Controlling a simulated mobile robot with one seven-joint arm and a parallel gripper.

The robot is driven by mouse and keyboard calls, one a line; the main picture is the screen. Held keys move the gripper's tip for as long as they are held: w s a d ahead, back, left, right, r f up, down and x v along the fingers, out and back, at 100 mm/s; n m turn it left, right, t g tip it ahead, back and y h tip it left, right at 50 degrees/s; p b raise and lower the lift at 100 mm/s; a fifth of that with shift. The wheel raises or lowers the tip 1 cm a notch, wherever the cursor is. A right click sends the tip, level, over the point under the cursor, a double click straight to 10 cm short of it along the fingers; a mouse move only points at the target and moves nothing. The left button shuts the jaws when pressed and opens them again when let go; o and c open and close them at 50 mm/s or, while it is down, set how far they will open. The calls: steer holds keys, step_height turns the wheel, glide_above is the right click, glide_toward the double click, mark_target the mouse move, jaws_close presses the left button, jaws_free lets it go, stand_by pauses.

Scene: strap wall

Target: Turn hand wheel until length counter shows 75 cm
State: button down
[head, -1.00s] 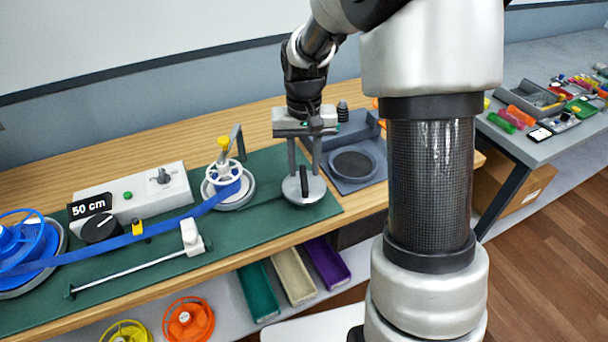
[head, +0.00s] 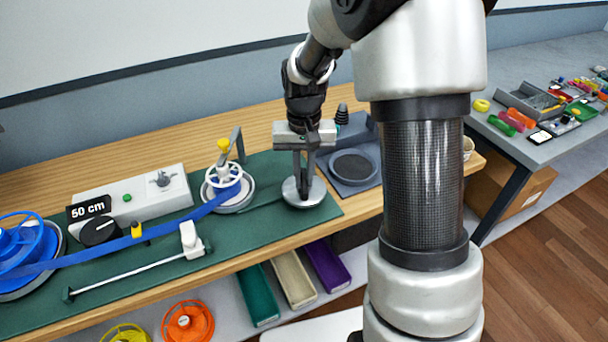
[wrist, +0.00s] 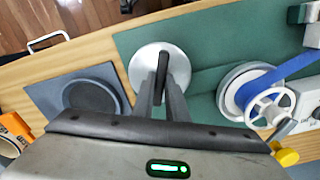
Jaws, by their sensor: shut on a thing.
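The hand wheel (head: 291,194) is a round silver disc with an upright dark handle, at the right end of the green mat. It also shows in the wrist view (wrist: 142,65), its dark handle (wrist: 162,65) standing up. My gripper (head: 303,180) points down over the wheel, its fingers closed on the handle. In the wrist view the fingertips (wrist: 163,92) meet around the handle, hiding part of it. The length counter (head: 89,208) is a black display on a grey box at the left and reads 50 cm.
A blue strap (head: 150,240) runs from a blue reel (head: 20,245) to a white-spoked spool (head: 224,176) left of my gripper. A grey tray with a round dark pad (head: 353,166) stands close on the right. Coloured bins (head: 294,276) sit below the bench edge.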

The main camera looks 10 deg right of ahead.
mark_target(304, 180)
steer(key=m+p, duration=0.1)
steer(key=m, duration=0.4)
stand_by(0.3)
steer(key=c, duration=1.8)
jaws_free()
steer(key=shift+o, duration=0.2)
steer(key=shift+r, duration=0.15)
step_height(304, 180, up, 17)
steer(key=p, duration=0.2)
